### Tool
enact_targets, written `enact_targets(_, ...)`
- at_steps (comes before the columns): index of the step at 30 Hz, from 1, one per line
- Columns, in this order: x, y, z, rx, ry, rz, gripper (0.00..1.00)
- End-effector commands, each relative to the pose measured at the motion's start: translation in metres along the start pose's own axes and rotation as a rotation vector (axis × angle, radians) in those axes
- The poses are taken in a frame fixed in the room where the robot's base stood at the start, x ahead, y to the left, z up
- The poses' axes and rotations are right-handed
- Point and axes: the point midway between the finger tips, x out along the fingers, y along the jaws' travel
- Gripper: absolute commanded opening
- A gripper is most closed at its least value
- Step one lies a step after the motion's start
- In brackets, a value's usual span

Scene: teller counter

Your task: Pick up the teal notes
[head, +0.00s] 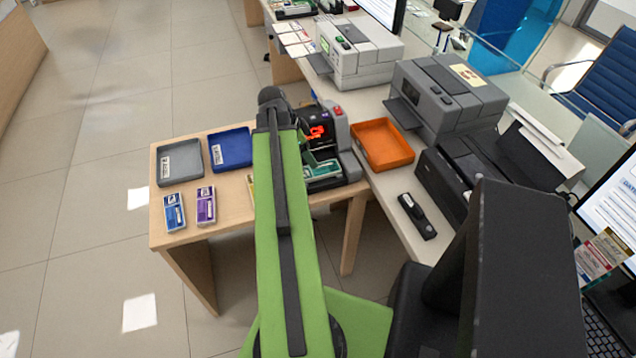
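Teal-green notes (322,168) lie in the front tray of a dark note-counting machine (318,128) with a lit red display. The machine stands at the right end of the wooden side table (228,220). My green arm reaches up the middle of the head view, just left of the machine, and covers part of the table. My gripper does not show; it appears to be hidden behind the arm, so its distance from the notes cannot be told.
A grey tray (180,171), a blue tray (229,160), a blue-banded bundle (174,212) and a purple-banded bundle (206,206) are on the table's left. An orange tray (382,144), a black handheld device (417,216) and printers (446,96) are on the right counter. Open floor lies left.

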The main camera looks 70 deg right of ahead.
Motion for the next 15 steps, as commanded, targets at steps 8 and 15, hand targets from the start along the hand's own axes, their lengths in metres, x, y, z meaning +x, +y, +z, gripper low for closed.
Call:
enact_targets(8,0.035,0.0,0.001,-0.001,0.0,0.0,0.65)
enact_targets(15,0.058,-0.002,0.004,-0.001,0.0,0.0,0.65)
